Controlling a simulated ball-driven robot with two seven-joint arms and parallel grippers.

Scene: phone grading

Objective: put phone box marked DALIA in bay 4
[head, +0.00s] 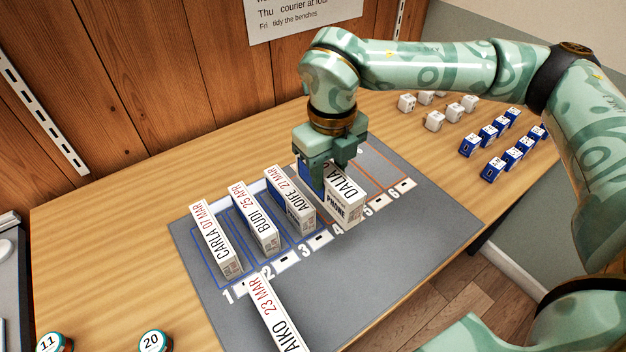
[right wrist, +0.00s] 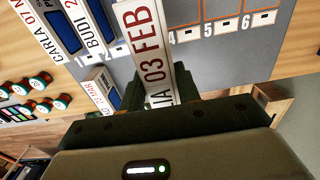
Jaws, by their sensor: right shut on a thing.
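The phone box marked DALIA (head: 344,208) is upright in my right gripper (head: 332,165), which is shut on it. Bay 4 is mostly hidden behind the gripper in the head view. My left gripper is not in view.
Boxes CARLA (head: 218,240), BUDI (head: 256,220) and AOIFE (head: 291,203) stand in bays 1 to 3. Bays 5 and 6 look empty. White cubes (head: 434,121) and blue blocks (head: 493,168) sit right.

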